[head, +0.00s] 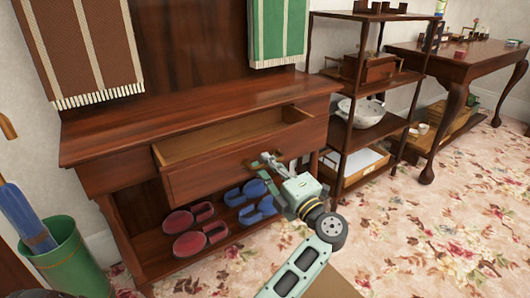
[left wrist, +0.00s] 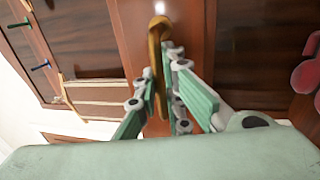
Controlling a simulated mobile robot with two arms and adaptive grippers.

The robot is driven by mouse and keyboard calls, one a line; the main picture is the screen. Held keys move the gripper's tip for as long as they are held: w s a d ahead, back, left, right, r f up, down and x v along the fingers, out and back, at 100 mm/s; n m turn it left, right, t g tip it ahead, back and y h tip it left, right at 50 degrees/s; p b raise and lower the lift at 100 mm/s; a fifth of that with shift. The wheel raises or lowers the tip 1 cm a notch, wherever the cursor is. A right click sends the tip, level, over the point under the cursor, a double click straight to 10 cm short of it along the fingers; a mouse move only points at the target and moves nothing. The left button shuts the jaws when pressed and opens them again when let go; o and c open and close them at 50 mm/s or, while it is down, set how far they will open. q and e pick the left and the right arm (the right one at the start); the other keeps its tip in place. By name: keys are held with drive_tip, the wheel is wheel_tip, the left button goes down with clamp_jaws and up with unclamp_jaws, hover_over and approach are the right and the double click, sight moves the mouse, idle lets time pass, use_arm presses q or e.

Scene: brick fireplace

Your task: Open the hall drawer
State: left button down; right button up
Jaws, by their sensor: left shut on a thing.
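The hall drawer (head: 205,182) is a wooden drawer in the dark wood hall stand. It is pulled out, and its bare inside shows in the head view. My left gripper (head: 268,161) is at the right part of the drawer front. In the left wrist view my left gripper (left wrist: 168,75) is shut on the brass drawer handle (left wrist: 157,48), which lies between its fingers. My right gripper is not in view.
Red slippers (head: 195,238) and blue slippers (head: 250,205) lie on the hall stand's low shelf. A green bin (head: 65,262) with an umbrella stands at left. An open shelf rack (head: 345,150) stands close to the right. Flowered carpet in front is clear.

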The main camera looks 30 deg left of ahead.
use_arm(q)
drive_tip(key=shift+r+p+v, duration=0.15)
drive_tip(key=shift+p+v, duration=0.05)
drive_tip(key=shift+v, duration=0.7)
drive_tip(key=shift+r+p+v, duration=0.1)
drive_tip(key=shift+p+v, duration=0.1)
drive_tip(key=shift+v, duration=0.7)
drive_tip(key=c, duration=1.8)
unclamp_jaws()
drive_tip(key=shift+c, duration=0.2)
drive_tip(key=shift+a, duration=0.1)
